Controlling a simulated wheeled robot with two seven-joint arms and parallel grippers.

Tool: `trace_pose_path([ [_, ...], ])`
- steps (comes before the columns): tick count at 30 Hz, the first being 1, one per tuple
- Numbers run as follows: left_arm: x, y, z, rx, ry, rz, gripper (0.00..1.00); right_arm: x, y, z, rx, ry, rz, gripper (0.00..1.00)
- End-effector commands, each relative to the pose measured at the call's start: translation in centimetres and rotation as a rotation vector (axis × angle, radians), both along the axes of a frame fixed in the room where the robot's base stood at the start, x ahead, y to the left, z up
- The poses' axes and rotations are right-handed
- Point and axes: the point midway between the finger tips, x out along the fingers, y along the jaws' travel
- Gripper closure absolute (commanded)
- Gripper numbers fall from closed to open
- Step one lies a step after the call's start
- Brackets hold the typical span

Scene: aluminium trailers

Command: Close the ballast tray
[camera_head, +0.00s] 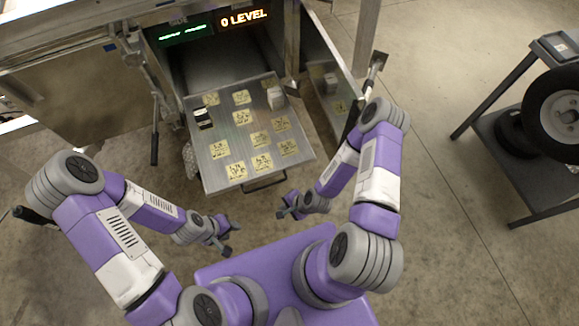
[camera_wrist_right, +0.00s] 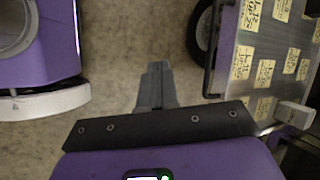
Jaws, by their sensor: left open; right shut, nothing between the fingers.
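The ballast tray (camera_head: 238,146) is a metal tray with several yellow labels, pulled out of the trailer's open bay (camera_head: 215,65) in the head view. My right gripper (camera_head: 285,208) is shut and empty, just in front of the handle. In the right wrist view, its shut fingers (camera_wrist_right: 157,85) are left of the tray (camera_wrist_right: 270,40).
An open door panel (camera_head: 332,85) stands right of the tray. A lever (camera_head: 154,130) hangs at the left. A display reading "0 LEVEL" (camera_head: 243,17) is above the bay. A dark rack with a wheel (camera_head: 560,115) stands far right, with free floor between.

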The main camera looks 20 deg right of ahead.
Motion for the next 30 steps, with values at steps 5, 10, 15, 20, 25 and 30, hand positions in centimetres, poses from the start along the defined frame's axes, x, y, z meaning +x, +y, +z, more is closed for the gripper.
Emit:
trace_pose_path([
  [5, 0.0, 0.0, 5.5, 0.000, 0.000, 0.000, 0.57, 1.3, -1.3, 1.6, 0.258, 0.054, -0.682, 1.00],
  [10, 0.0, 0.0, 8.5, 0.000, 0.000, -0.001, 0.57, 2.3, -3.3, 2.6, 0.514, 0.060, -1.222, 1.00],
  [15, 0.0, 0.0, 10.0, 0.000, 0.001, -0.001, 0.57, 2.5, -4.9, 3.2, 0.688, 0.041, -1.533, 1.00],
  [20, 0.0, 0.0, 9.9, 0.000, 0.001, 0.000, 0.57, 2.9, -5.5, 2.8, 0.745, 0.031, -1.626, 1.00],
  [25, 0.0, 0.0, 8.2, 0.000, 0.001, 0.000, 0.57, 4.4, -5.5, 1.1, 0.748, 0.029, -1.625, 1.00],
  [30, 0.0, 0.0, 6.0, 0.000, 0.001, 0.000, 0.57, 6.7, -5.5, -1.2, 0.746, 0.028, -1.623, 1.00],
])
